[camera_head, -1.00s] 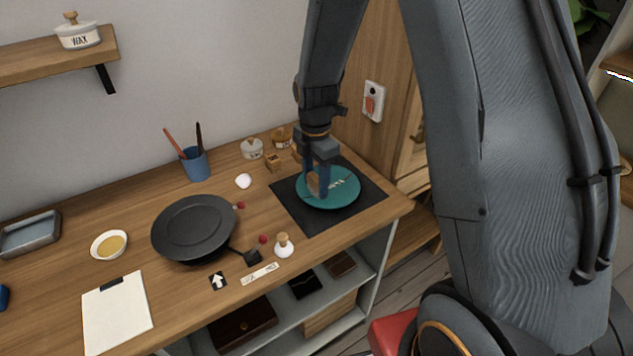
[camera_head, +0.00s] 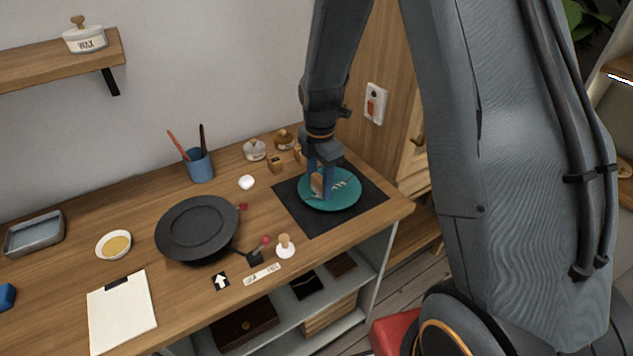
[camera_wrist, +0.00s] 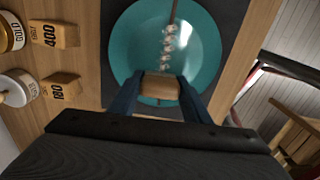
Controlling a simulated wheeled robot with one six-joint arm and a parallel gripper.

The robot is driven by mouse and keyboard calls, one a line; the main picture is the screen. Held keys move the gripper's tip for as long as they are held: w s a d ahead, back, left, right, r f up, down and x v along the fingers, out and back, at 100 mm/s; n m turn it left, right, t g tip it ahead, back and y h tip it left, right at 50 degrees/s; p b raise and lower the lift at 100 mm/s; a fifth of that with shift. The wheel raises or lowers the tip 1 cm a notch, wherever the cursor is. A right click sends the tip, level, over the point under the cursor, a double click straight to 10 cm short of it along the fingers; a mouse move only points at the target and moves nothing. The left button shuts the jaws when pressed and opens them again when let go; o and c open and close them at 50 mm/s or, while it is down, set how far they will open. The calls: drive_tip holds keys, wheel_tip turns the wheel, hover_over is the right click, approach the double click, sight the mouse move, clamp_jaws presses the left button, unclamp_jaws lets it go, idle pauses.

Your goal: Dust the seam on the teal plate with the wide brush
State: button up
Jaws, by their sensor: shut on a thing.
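The teal plate (camera_head: 345,204) lies on a dark mat near the right end of the bench. It also shows in the wrist view (camera_wrist: 209,70). A seam (camera_wrist: 168,42) runs across it as a brown line with whitish curled marks along it. My gripper (camera_head: 320,186) points down over the left-middle part of the plate. Its fingers are shut on a wooden block-like piece, which looks like the wide brush (camera_wrist: 161,86). The brush's bristles are hidden below the wood, so I cannot tell whether they touch the plate.
Wooden blocks (camera_wrist: 60,35) marked 400 and 180 and small jars stand beside the mat (camera_head: 300,217). A black pan-like dish (camera_head: 197,228), a stoppered white bottle (camera_head: 286,250), a blue brush cup (camera_head: 199,167) and a gold-filled bowl (camera_head: 114,245) stand on the bench.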

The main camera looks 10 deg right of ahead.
drive_tip(key=shift+s+d, duration=0.15)
drive_tip(key=shift+d, duration=0.4)
drive_tip(key=shift+w+d+f, duration=0.1)
drive_tip(key=shift+w+d, duration=0.55)
drive_tip(key=shift+s+d, duration=0.2)
drive_tip(key=shift+d, duration=0.75)
drive_tip(key=shift+w+d, duration=0.5)
drive_tip(key=shift+w, duration=0.35)
drive_tip(key=shift+s+d+p, duration=0.2)
drive_tip(key=shift+d+p, duration=0.1)
drive_tip(key=shift+d, duration=0.6)
